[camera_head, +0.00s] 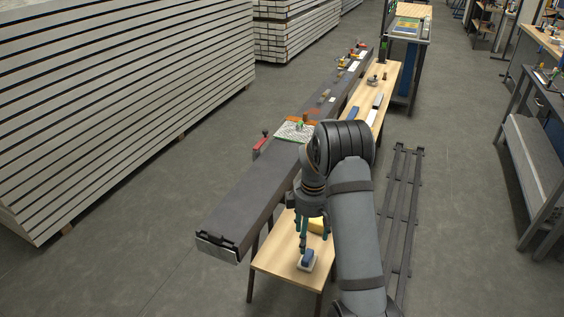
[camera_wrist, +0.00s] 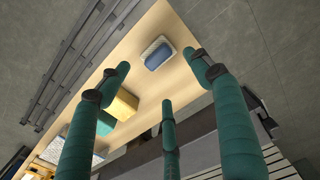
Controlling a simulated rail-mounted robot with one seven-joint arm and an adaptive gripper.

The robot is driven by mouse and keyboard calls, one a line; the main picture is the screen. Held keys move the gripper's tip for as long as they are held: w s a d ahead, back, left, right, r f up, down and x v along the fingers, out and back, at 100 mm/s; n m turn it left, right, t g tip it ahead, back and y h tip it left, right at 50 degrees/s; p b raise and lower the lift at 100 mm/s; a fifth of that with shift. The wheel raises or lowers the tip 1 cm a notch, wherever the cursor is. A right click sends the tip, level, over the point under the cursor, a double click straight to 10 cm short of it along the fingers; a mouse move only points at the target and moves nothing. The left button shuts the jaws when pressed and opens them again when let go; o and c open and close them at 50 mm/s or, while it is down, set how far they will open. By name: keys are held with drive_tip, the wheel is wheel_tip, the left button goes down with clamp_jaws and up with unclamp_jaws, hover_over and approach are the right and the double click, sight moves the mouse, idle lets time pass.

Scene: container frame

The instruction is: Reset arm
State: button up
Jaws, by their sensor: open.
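My gripper (camera_head: 303,240) has teal fingers and points down over the near end of a light wooden table (camera_head: 275,262). In the wrist view my gripper (camera_wrist: 163,85) has its fingers spread wide with nothing between them. A blue block on a pale base (camera_head: 308,259) lies on the table just below the fingertips. It also shows in the wrist view as a blue rounded block (camera_wrist: 158,56), apart from the fingers.
A yellow block (camera_head: 317,225) lies on the table beside my arm. A long dark beam (camera_head: 235,203) runs along the table's left. A slatted dark rack (camera_head: 398,210) lies on the right floor. Stacked panels (camera_head: 110,90) stand at left. The grey floor is clear between them.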

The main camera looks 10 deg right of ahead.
sight(307, 256)
wheel_tip(307, 256, down, 12)
drive_tip(key=shift+r+p, duration=0.1)
drive_tip(key=shift+p, duration=0.4)
drive_tip(key=shift+w+r, duration=0.1)
drive_tip(key=shift+r, duration=1.6)
